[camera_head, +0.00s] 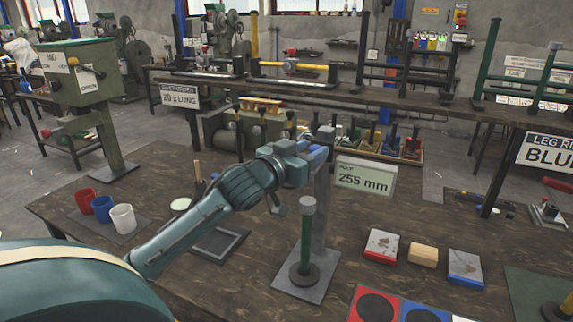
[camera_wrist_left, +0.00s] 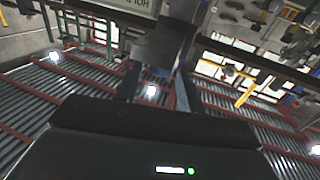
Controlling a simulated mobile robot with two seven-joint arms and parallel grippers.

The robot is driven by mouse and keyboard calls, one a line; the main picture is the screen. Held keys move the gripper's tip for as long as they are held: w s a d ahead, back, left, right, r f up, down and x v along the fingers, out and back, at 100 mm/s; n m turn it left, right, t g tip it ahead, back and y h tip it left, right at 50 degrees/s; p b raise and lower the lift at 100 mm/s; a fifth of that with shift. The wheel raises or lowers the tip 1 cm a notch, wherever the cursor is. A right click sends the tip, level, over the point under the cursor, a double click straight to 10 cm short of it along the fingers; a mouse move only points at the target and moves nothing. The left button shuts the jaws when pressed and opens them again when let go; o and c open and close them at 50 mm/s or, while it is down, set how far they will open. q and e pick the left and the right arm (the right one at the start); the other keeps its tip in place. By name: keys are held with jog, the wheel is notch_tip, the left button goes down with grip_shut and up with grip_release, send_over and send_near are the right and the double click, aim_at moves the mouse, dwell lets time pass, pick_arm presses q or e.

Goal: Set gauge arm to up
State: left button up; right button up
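A gauge stand with a flat grey base plate (camera_head: 303,288) stands on the dark table. It carries a tall grey post (camera_head: 321,200) and, in front, a shorter green post with a grey top (camera_head: 307,225). My left gripper (camera_head: 318,150) is at the top of the tall post, partly covering it. In the left wrist view a grey piece (camera_wrist_left: 158,48) shows between or just beyond the two fingers, which are apart. I cannot tell whether they grip it. The gauge arm's angle is hard to make out behind my gripper. My right gripper is not in view.
A "255 mm" sign (camera_head: 364,178) stands just right of the post. Red, blue and white cups (camera_head: 103,209) are on the left. Small boxes (camera_head: 381,246) lie to the right, with coloured pads (camera_head: 425,311) in front. A shelf with racks runs behind.

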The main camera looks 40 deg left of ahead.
pick_arm(q)
jog(key=s+b, duration=0.2)
jog(key=s, duration=0.8)
jog(key=shift+s+a, duration=0.15)
jog(key=s+d+f+g, duration=0.2)
jog(key=s+f+g, duration=0.1)
jog(key=f, duration=0.4)
jog(key=s+d+f+g+y, duration=0.1)
jog(key=s+f+g, duration=0.1)
jog(key=f, duration=0.6)
jog(key=s+d+f+g, duration=0.2)
jog(key=s+f+g, duration=0.1)
jog(key=f, duration=0.4)
jog(key=s+d+f+m+g, duration=0.2)
jog(key=s+d+f+g, duration=0.4)
jog(key=s+d+f, duration=0.5)
jog(key=w+d+f+t+h, duration=0.3)
jog(key=w+d+f+t, duration=0.1)
jog(key=d+f+t, duration=0.1)
jog(key=shift+w+d+f+m+t+h, duration=0.15)
jog(key=shift+d+f+m+t+h, duration=0.1)
jog(key=shift+f+m+t+h, duration=0.4)
